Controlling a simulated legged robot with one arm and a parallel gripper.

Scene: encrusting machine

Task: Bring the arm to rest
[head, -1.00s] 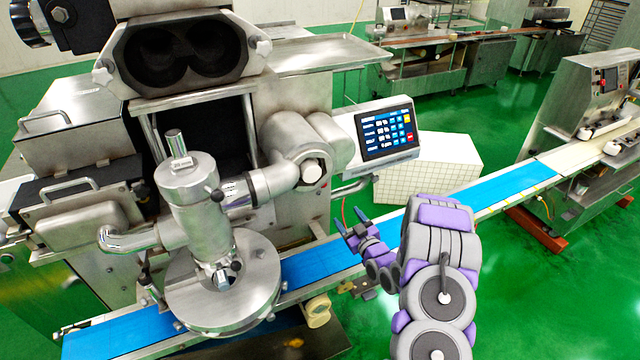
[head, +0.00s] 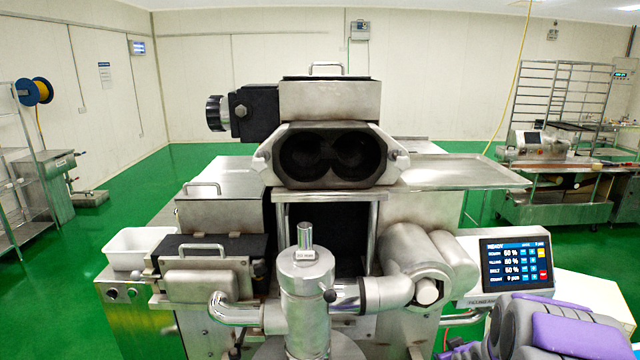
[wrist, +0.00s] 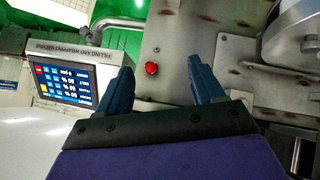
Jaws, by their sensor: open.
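My gripper (wrist: 162,82) shows in the wrist view with its two dark blue fingers apart and nothing between them. Beyond the fingers is the machine's steel panel with a red button (wrist: 151,68). In the head view only part of my purple and grey arm (head: 560,330) shows at the bottom right, and the gripper itself is out of that frame. The encrusting machine (head: 330,170) stands in front of me. Its control screen (head: 516,259) is lit, close above my arm, and it also shows at the left of the wrist view (wrist: 66,82).
A steel tray (head: 460,173) juts out on the machine's right. A white bin (head: 135,247) sits at its left. A shelf rack (head: 20,170) stands far left and a wheeled table (head: 555,200) far right. Green floor is open on both sides.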

